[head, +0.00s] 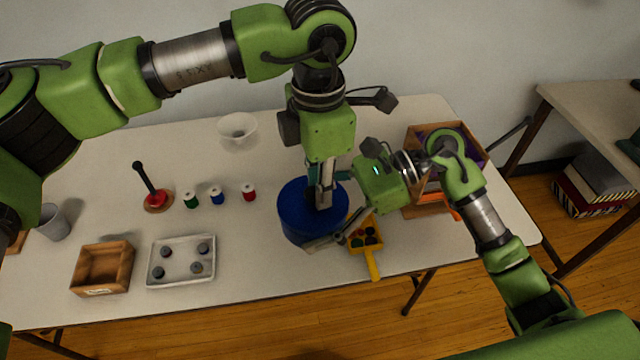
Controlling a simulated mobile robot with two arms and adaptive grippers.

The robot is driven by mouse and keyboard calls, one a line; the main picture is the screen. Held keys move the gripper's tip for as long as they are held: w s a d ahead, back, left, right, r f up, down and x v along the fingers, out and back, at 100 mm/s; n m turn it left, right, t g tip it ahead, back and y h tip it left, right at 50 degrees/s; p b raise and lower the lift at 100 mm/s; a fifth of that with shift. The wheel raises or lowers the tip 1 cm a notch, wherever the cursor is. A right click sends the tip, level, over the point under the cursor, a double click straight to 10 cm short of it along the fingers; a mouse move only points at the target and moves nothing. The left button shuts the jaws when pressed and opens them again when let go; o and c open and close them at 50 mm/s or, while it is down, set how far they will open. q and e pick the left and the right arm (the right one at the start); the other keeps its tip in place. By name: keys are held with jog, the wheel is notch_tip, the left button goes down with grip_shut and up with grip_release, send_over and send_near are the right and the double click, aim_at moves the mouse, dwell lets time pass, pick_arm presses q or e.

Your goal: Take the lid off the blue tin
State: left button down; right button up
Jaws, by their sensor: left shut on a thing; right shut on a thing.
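The blue tin (296,236) stands on the table near its front edge, right of centre in the head view. Its round blue lid (296,205) is on top; I cannot tell whether there is any gap under it. My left gripper (323,204) points straight down from above and is shut at the middle of the lid; the gripped part is hidden between the fingers. My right gripper (318,244) reaches in from the right, low at the tin's front right side, and is shut on the tin there. Its exact contact is partly hidden.
A yellow scoop (372,262) with small round pieces lies close right of the tin. A wooden crate (425,206) stands behind my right arm. Thread spools (217,195), a white tray (182,283), a wooden box (102,268) and a bowl (238,130) are to the left.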

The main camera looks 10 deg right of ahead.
pick_arm(q)
jog(key=shift+a+f, duration=0.15)
jog(key=shift+f, duration=0.05)
jog(key=shift+s+r, duration=0.1)
jog(key=shift+r, duration=0.5)
jog(key=shift+r, duration=0.2)
jog(key=shift+r, duration=0.95)
